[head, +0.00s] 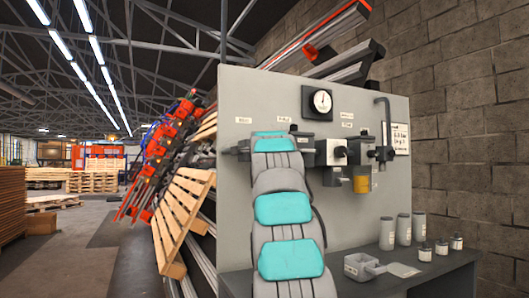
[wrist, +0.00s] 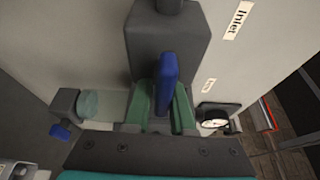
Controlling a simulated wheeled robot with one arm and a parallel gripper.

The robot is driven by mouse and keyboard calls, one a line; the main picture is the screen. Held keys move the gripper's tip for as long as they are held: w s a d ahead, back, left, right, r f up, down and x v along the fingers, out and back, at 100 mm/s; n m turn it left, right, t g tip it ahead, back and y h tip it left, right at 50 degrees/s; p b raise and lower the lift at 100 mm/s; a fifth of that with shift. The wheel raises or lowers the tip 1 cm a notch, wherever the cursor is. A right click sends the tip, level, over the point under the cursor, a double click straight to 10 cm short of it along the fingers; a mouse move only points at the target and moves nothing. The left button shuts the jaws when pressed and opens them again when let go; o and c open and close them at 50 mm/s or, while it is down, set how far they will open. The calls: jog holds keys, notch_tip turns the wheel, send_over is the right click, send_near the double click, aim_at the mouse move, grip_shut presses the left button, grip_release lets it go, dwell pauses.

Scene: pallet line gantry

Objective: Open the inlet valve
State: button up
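In the wrist view a blue lever (wrist: 166,80) stands on a dark grey valve body (wrist: 165,35), close to a label reading "Inlet" (wrist: 238,18). My gripper (wrist: 162,105) has its two green-padded fingers on either side of the lever. The lever lies between the pads; whether they press on it cannot be told. In the head view my grey and teal arm reaches up to the panel (head: 235,90) and hides my gripper and the lever.
A round gauge (head: 322,101) sits on the panel, right of my arm. A second blue handle (wrist: 60,132) shows at left in the wrist view. A yellow-brown bowl (head: 361,180) hangs at right. A bench (head: 430,272) carries canisters (head: 404,229) and a grey tray (head: 362,266).

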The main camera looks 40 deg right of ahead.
jog(key=o, duration=0.4)
jog(key=shift+c, duration=0.2)
jog(key=shift+a, duration=0.1)
jog(key=b+v, duration=0.2)
jog(key=v, duration=0.5)
jog(key=shift+s, duration=0.3)
jog(key=shift+a, duration=0.2)
